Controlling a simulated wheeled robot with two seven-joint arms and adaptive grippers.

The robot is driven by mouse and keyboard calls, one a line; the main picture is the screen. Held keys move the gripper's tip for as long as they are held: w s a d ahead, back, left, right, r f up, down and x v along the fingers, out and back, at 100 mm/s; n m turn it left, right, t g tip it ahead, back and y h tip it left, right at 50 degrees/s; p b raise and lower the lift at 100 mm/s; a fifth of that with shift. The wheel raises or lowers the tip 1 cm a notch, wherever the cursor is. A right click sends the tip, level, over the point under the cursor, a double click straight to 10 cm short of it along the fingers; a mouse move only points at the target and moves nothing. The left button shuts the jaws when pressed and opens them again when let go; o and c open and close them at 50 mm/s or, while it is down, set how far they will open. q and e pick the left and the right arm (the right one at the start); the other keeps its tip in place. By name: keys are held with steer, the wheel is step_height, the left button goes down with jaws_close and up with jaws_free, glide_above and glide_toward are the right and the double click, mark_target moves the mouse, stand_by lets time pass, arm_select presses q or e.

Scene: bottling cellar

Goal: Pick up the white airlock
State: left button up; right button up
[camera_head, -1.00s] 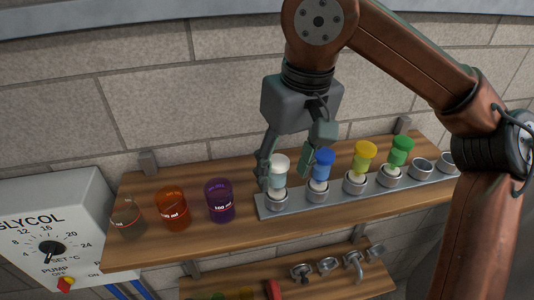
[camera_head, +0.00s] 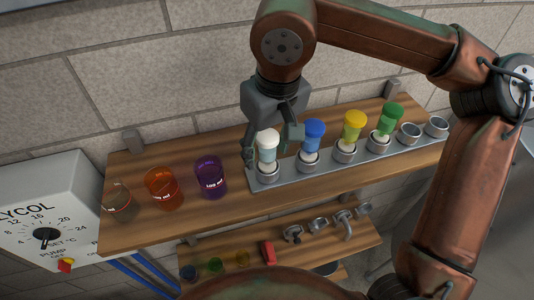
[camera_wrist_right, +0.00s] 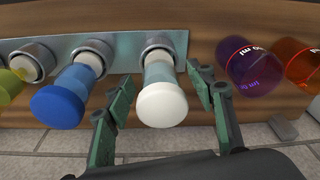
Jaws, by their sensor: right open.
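The white airlock (camera_head: 267,146) stands upright in the leftmost cup of the metal rack (camera_head: 384,151) on the upper wooden shelf. My right gripper (camera_head: 267,148) is open, with one finger to each side of the white airlock. The right wrist view shows the white airlock (camera_wrist_right: 162,100) between the two open fingers (camera_wrist_right: 168,108), with a gap on each side. The blue airlock (camera_head: 313,134) is in the cup just to the right in the head view, close to one finger. My left gripper is not in view.
Yellow (camera_head: 354,125) and green (camera_head: 389,117) airlocks follow along the rack, then two empty cups (camera_head: 410,133). Clear (camera_head: 118,204), orange (camera_head: 163,188) and purple (camera_head: 210,178) beakers stand left. A lower shelf (camera_head: 222,252) holds taps and small items. A glycol control box (camera_head: 50,205) is at left.

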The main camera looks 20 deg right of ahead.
steer(key=shift+s+f, duration=0.15)
steer(key=shift+s, duration=0.1)
steer(key=shift+w+f, duration=0.1)
steer(key=shift+w, duration=0.15)
steer(key=shift+c, duration=0.6)
steer(key=c, duration=0.3)
steer(key=shift+s, duration=0.2)
steer(key=c, duration=0.3)
steer(key=shift+w, duration=0.1)
steer(key=c, duration=0.3)
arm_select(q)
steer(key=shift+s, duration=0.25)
arm_select(e)
steer(key=shift+c, duration=1.1)
